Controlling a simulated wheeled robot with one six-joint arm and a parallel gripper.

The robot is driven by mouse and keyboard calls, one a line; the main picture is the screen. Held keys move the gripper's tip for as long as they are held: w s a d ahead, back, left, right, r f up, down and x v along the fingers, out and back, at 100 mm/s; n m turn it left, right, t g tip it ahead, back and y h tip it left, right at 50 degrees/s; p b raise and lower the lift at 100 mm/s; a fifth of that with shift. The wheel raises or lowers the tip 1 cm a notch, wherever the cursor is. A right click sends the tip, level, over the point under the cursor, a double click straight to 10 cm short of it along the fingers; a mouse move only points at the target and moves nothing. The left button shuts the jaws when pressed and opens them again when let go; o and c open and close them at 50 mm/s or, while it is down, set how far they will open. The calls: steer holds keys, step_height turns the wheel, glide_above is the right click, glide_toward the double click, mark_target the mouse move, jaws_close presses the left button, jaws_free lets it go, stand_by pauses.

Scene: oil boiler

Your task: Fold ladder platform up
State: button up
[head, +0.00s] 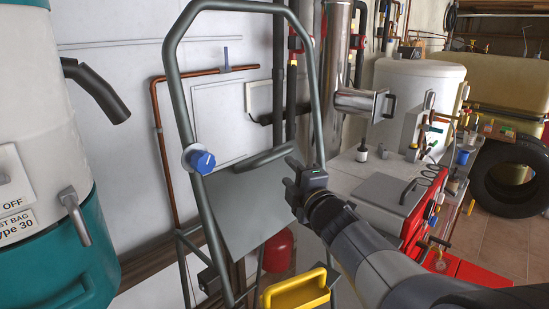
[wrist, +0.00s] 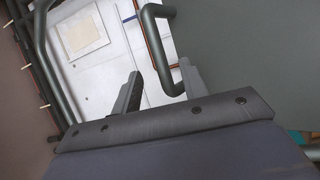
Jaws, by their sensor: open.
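The ladder (head: 173,100) has a grey tube frame and stands upright in the middle of the head view. Its platform (head: 238,212) is a flat grey panel that slopes within the frame; a grey surface, likely the platform, fills the right of the wrist view (wrist: 255,60). A bent tube handle (head: 262,158) runs along the platform's upper edge. My gripper (head: 289,176) is at the handle's right end. In the wrist view its jaws (wrist: 162,78) are open, with the handle's (wrist: 158,45) bent end near the right finger. Contact cannot be told.
A yellow step (head: 297,291) is below the platform. A white and teal vacuum (head: 40,130) stands close at left. The red and white boiler (head: 385,190) is at right. A copper pipe (head: 163,150) runs along the wall behind.

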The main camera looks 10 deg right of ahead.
steer(key=w+a+r+p, duration=0.1)
steer(key=w+a+p, duration=0.1)
steer(key=w, duration=0.8)
steer(key=shift+w+a+n, duration=0.15)
steer(key=shift+w+n, duration=0.15)
steer(key=shift+w, duration=0.1)
steer(key=shift+c, duration=0.5)
jaws_close()
